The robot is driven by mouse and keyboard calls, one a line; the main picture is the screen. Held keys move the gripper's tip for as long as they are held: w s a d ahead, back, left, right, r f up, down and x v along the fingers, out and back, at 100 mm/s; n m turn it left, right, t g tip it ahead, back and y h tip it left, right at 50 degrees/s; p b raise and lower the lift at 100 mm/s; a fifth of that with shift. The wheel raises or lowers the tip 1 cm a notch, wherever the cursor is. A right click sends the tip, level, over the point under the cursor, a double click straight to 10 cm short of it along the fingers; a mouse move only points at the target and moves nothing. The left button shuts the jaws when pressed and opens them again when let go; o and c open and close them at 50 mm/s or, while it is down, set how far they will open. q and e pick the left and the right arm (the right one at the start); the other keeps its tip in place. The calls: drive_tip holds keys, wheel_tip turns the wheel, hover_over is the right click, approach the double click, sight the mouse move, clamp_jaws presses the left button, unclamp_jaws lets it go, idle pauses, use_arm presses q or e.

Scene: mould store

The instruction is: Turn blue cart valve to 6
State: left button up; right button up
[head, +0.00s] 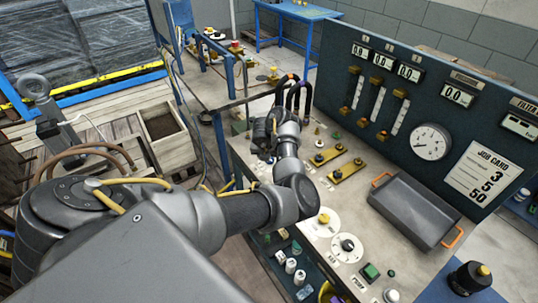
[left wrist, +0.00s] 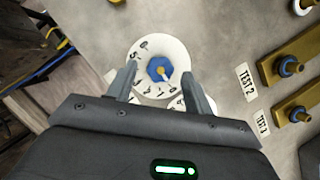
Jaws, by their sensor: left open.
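The blue valve knob (left wrist: 159,69) is six-sided and sits at the centre of a white numbered dial (left wrist: 175,50) in the left wrist view. A white pointer mark on it points toward the lower right of that picture; I cannot read which number it meets. My left gripper (left wrist: 158,72) is open, its fingers on either side of the knob and apart from it. In the head view my left gripper (head: 266,135) is over the far left of the bench and hides the blue knob. My right gripper is not in view.
Brass fittings (left wrist: 290,58) stand right of the dial, by the TEST 2 label. Dark hoses (head: 294,92) rise behind the gripper. Nearer are a yellow-knobbed dial (head: 324,219), a black-knobbed dial (head: 347,245) and a grey tray (head: 415,212). The gauge panel (head: 450,125) stands behind.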

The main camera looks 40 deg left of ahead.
use_arm(q)
drive_tip(key=shift+w+f, duration=0.1)
drive_tip(key=shift+f, duration=0.25)
drive_tip(key=c, duration=1)
drive_tip(key=shift+o, duration=0.2)
drive_tip(key=shift+a, duration=0.1)
